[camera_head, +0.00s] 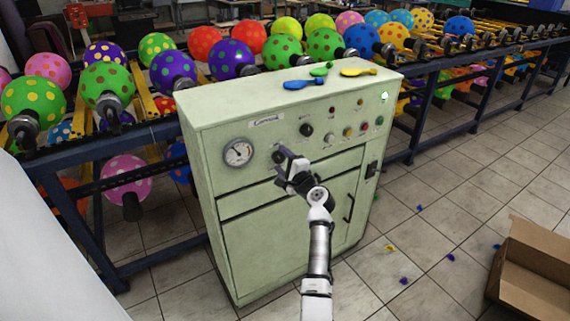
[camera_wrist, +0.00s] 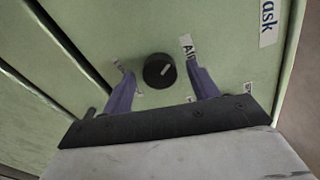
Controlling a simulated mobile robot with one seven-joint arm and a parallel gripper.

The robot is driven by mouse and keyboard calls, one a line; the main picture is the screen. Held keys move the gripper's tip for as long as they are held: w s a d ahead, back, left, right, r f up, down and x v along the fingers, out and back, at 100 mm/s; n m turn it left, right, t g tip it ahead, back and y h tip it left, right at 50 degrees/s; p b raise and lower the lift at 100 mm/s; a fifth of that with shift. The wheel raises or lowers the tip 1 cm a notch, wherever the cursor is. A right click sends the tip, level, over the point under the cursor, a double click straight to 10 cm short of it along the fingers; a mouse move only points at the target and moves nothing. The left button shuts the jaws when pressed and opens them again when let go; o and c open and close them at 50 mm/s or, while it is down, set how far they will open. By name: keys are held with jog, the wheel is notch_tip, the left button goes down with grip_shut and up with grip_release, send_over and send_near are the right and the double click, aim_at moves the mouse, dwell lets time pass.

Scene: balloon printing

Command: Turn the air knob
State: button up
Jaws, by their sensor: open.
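The air knob (camera_wrist: 159,70) is a round black knob with a pale pointer line, on the pale green panel beside a label reading "AIR". In the wrist view my gripper (camera_wrist: 157,66) is open, with one purple-grey finger on each side of the knob. Gaps show between the fingers and the knob, and I see no contact. In the head view my gripper (camera_head: 287,160) is at the front of the green cabinet (camera_head: 262,250), right of the round gauge (camera_head: 238,152). It partly covers the panel there.
Other knobs, buttons and lamps (camera_head: 347,132) sit to the right on the panel. Flat blue, green and yellow balloons (camera_head: 358,72) lie on the cabinet top. A rack of dotted balloons (camera_head: 173,70) runs behind. A cardboard box (camera_head: 535,265) stands on the floor at right.

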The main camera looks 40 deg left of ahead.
jog(key=b+v, duration=0.2)
jog(key=v, duration=1.2)
